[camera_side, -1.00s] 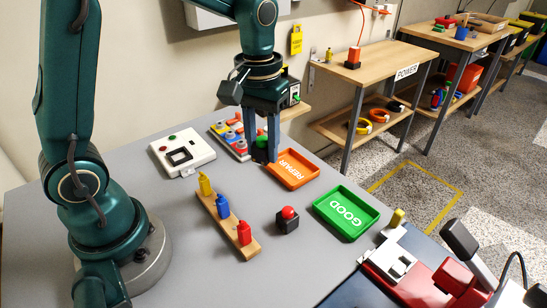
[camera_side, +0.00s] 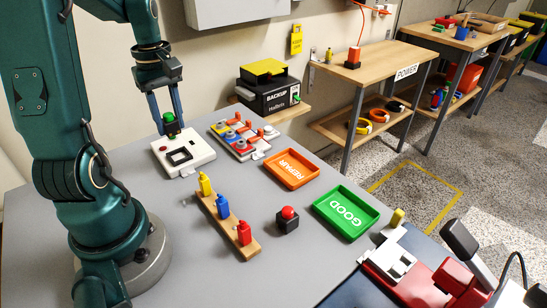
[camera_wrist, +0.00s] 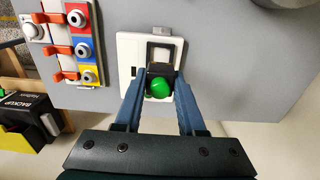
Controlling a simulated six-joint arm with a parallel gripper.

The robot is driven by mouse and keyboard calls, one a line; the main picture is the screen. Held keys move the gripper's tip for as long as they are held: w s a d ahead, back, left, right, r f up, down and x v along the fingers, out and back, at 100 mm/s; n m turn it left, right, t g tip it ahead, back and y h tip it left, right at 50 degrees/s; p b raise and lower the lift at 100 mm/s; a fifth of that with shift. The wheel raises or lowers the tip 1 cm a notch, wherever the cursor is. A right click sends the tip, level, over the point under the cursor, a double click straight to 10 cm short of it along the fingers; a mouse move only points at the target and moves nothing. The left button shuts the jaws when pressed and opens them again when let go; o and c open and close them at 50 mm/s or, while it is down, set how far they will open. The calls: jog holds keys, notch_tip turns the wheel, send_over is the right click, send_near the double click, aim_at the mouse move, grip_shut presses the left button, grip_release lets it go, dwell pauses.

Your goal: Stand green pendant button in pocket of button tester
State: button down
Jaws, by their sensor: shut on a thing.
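The green pendant button (camera_side: 169,117), a green cap on a dark body, is held between the two fingers of my gripper (camera_side: 168,120). It also shows in the wrist view (camera_wrist: 160,87), between the blue fingertips of my gripper (camera_wrist: 160,84). My gripper is shut on it. The button tester (camera_side: 202,152) is a white box with a dark-framed square pocket (camera_side: 180,156) on top. The held button is over the tester's back part, behind the pocket in the side view. The wrist view shows the tester (camera_wrist: 128,46) partly hidden under the button and fingers.
A rack with coloured panels and orange clips (camera_side: 243,136) stands right of the tester.

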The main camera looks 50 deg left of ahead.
dwell(0.3)
jog(key=shift+f, duration=2.5)
jog(key=shift+f, duration=0.7)
jog(key=shift+r, duration=0.2)
dwell(4.3)
